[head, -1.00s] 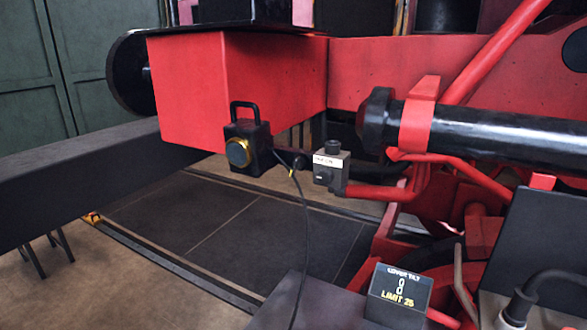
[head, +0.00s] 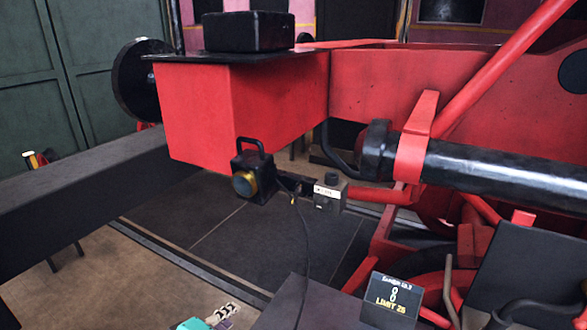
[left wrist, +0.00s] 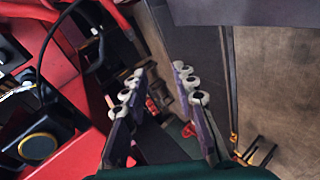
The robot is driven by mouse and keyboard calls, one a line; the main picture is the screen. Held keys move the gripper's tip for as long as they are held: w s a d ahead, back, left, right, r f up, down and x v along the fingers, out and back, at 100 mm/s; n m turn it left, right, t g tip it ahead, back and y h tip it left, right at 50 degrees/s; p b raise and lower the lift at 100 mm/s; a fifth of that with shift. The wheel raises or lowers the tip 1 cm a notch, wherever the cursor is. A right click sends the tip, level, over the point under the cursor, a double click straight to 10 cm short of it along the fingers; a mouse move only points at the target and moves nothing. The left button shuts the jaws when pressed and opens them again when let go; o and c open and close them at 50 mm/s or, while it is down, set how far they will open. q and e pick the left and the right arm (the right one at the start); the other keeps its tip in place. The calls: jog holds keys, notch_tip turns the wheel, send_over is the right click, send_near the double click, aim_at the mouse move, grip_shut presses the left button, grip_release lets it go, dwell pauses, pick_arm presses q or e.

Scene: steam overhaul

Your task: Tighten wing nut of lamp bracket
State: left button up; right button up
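A black lamp (head: 253,178) with a top handle and a yellow-rimmed round lens is by the lower corner of the red beam; it also shows at the left of the left wrist view (left wrist: 38,147). A dark bracket (head: 290,183) runs from it toward a grey labelled block (head: 329,198). A small yellowish piece shows under the bracket, but I cannot tell whether it is the wing nut. My left gripper (head: 224,312) is low at the front, below and apart from the lamp. Its fingers (left wrist: 160,92) are spread and empty. My right gripper is out of view.
A thin black cable (head: 306,250) hangs below the bracket. The red beam (head: 200,110) is above the lamp, and a thick black pipe (head: 500,170) is at right. A "LIMIT 25" sign (head: 393,300) stands at front. Open floor (head: 215,230) lies below the lamp.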

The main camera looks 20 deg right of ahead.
pick_arm(q)
jog(key=w+d+r+n+t+h+p, duration=0.2)
jog(key=w+d+r+n+h+p, duration=0.25)
jog(key=d+r+n+p, duration=0.6)
jog(key=n+t+h+p, duration=0.1)
jog(key=n+t+p, duration=0.1)
jog(key=n+p, duration=0.25)
send_near(295, 196)
jog(key=x, duration=0.3)
jog(key=shift+n, duration=0.3)
jog(key=x, duration=0.6)
jog(key=shift+w+d+p, duration=0.1)
jog(key=shift+w+p, duration=0.1)
jog(key=shift+p, duration=0.1)
grip_shut()
